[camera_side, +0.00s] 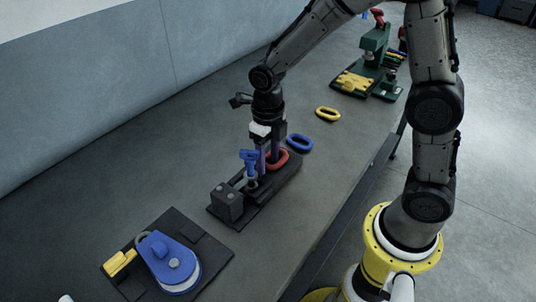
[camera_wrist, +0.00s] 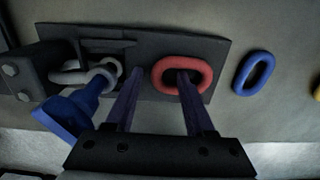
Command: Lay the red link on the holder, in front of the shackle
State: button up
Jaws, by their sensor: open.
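The red link (camera_side: 281,161) appears to lie flat on the dark holder (camera_side: 286,184), beside the shackle and apart from it. In the wrist view the red link (camera_wrist: 204,68) is on the right part of the holder plate (camera_wrist: 222,45). The grey shackle (camera_wrist: 68,77) with its blue part (camera_wrist: 72,110) is at the left of the plate. My gripper (camera_side: 268,163) is down at the link and open. In the wrist view my gripper's (camera_wrist: 160,72) fingers straddle the link's left end, one finger over its hole and one outside it. Whether the fingers touch the link cannot be told.
A blue link (camera_side: 299,142) and a yellow link (camera_side: 327,114) lie on the bench behind the holder. A blue pulley block (camera_side: 168,259) on a dark plate is at front left. A green press-like fixture (camera_side: 376,62) stands at the back right.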

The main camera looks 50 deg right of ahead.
aim_at(268, 163)
notch_tip(268, 163, up, 12)
jog(key=s+d+r+m+t, duration=0.1)
jog(key=s+m, duration=0.7)
jog(key=m, duration=1)
jog(key=s+d+r+m+t, duration=0.2)
jog(key=s+m, duration=0.7)
jog(key=m, duration=0.9)
jog(key=d+t, duration=0.1)
jog(key=t, duration=0.1)
jog(key=shift+s+t, duration=0.3)
